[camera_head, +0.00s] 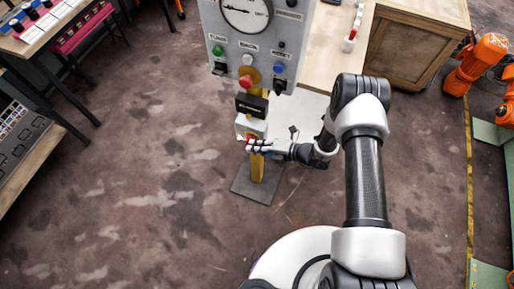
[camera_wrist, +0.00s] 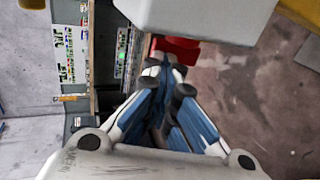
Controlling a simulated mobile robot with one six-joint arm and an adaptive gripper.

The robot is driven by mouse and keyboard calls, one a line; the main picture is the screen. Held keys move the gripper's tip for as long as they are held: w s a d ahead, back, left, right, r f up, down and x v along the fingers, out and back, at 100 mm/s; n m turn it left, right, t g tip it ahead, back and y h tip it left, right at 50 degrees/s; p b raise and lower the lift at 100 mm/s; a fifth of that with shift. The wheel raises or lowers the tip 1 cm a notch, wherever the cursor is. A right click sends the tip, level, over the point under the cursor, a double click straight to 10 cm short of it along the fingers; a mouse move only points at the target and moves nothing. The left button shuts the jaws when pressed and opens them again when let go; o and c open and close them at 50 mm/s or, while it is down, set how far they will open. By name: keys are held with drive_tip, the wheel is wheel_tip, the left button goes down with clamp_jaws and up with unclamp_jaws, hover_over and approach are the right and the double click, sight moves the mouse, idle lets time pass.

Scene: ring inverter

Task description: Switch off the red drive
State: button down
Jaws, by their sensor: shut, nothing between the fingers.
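A grey-white box (camera_head: 249,126) is mounted on the yellow post (camera_head: 257,168), below a black box (camera_head: 252,105). A small red part shows at its lower edge, mostly hidden by my gripper (camera_head: 253,147) in the head view. In the wrist view the red part (camera_wrist: 176,47) lies just beyond my fingertips, under the pale box (camera_wrist: 205,14). My gripper (camera_wrist: 165,80) is shut and empty, its fingertips at or very close to the red part. I cannot tell whether they touch. No label reading red drive is legible.
Above is a grey panel (camera_head: 250,45) with a gauge, a green button (camera_head: 217,50), a blue button (camera_head: 279,68) and a red mushroom button (camera_head: 246,82). A wooden bench (camera_head: 335,40) stands behind right. An orange robot (camera_head: 480,60) is far right.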

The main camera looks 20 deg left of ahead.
drive_tip(key=shift+a+r+g+h+p, duration=0.2)
drive_tip(key=shift+a+h+p, duration=0.1)
drive_tip(key=shift+h+p, duration=0.6)
drive_tip(key=shift+a+r+g+h+p, duration=0.1)
drive_tip(key=shift+a+r+h+p, duration=0.15)
drive_tip(key=shift+h+p, duration=0.65)
idle(2.3)
drive_tip(key=shift+a+r+h+p, duration=0.1)
drive_tip(key=shift+a+h+p, duration=0.35)
drive_tip(key=shift+h, duration=0.85)
idle(2.6)
